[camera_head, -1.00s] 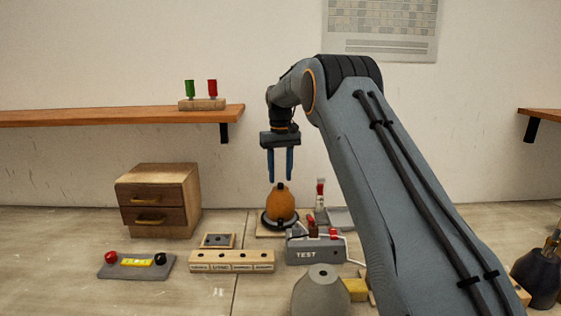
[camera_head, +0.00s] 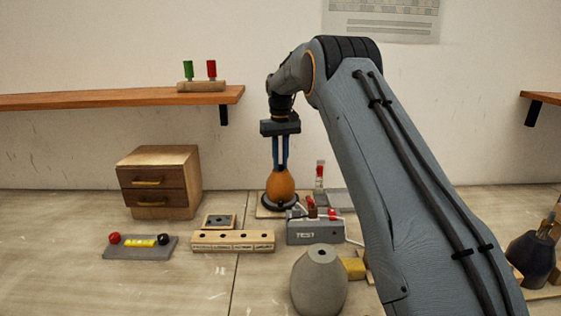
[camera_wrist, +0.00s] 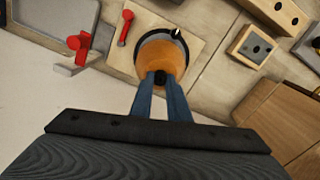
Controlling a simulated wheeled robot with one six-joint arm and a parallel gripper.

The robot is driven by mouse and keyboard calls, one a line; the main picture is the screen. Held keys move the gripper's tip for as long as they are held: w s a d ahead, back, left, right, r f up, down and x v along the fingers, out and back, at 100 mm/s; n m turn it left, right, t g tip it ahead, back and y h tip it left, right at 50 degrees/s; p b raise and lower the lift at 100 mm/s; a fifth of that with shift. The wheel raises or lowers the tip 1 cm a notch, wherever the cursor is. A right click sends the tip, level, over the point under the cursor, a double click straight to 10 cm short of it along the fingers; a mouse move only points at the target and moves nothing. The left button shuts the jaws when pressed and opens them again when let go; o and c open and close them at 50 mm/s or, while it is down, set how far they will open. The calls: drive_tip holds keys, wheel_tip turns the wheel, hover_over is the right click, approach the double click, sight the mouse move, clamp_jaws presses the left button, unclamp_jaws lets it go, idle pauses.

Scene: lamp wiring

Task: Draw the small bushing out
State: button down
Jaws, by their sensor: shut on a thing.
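The orange lamp body (camera_head: 280,186) stands upright on its black ring base at the back of the bench. It also shows in the wrist view (camera_wrist: 160,54). My gripper (camera_head: 280,166) points straight down over it, with its blue fingers close together at the lamp body's top. In the wrist view my gripper (camera_wrist: 161,76) is shut on the small black bushing (camera_wrist: 160,80) at the neck. I cannot tell whether the bushing is still seated in the neck.
A grey TEST box (camera_head: 315,232) and a red-handled clamp (camera_head: 320,176) stand close to the right of the lamp. A wooden block with holes (camera_head: 232,241) lies front left. A grey cone-like body (camera_head: 319,280) stands in front. A drawer cabinet (camera_head: 158,182) stands left.

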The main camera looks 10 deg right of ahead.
sight(280, 165)
drive_tip(key=shift+r+p, duration=0.3)
drive_tip(key=shift+r, duration=0.4)
idle(0.6)
drive_tip(key=shift+r+p, duration=0.75)
drive_tip(key=shift+r, duration=1.25)
